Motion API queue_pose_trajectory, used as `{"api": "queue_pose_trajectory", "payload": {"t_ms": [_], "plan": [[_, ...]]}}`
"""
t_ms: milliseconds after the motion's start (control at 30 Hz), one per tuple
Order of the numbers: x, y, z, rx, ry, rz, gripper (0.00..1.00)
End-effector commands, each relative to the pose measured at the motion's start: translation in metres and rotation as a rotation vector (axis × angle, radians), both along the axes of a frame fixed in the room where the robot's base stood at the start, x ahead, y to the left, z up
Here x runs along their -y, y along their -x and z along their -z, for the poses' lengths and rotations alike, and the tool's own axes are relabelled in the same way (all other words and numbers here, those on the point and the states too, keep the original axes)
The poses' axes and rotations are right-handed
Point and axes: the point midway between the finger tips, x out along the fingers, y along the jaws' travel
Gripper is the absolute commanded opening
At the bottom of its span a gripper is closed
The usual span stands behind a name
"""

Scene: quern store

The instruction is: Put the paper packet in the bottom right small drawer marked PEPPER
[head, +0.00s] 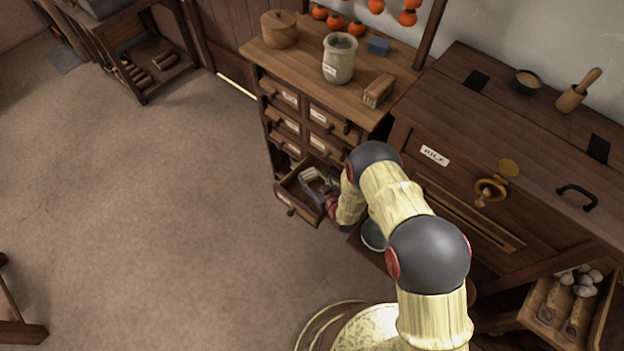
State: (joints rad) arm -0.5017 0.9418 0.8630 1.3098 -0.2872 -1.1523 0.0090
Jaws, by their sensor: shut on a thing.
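A small drawer (291,206) stands pulled out low in the right column of the wooden drawer cabinet (262,88). Its label is too small to read from here. My gripper (322,188) reaches down at the drawer from the right, its fingers low inside or just over it. A pale thing (310,174) that looks like the paper packet shows at the fingers, within the drawer's outline. My gripper is shut on it; the grip is small and partly hidden. I cannot tell whether the packet touches the drawer floor.
A jar (340,60), a lidded wooden pot (279,30), a blue block (378,47) and a brown brush-like block (379,90) stand on the cabinet. A large chest (470,190) marked RICE stands close right of my arm.

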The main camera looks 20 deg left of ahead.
Motion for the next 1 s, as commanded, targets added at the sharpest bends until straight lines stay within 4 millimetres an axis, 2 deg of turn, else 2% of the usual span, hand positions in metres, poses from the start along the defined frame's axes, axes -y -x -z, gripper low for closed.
{"api": "queue_pose_trajectory", "payload": {"t_ms": [600, 633, 933, 1000], "plan": [[0.001, 0.004, 0.017, -0.009, 0.003, -0.003, 0.31], [0.001, 0.005, 0.017, -0.011, 0.005, -0.003, 0.53], [0.001, 0.009, 0.021, -0.019, 0.008, -0.004, 0.70], [0.001, 0.009, 0.022, -0.019, 0.008, -0.004, 0.70]]}}
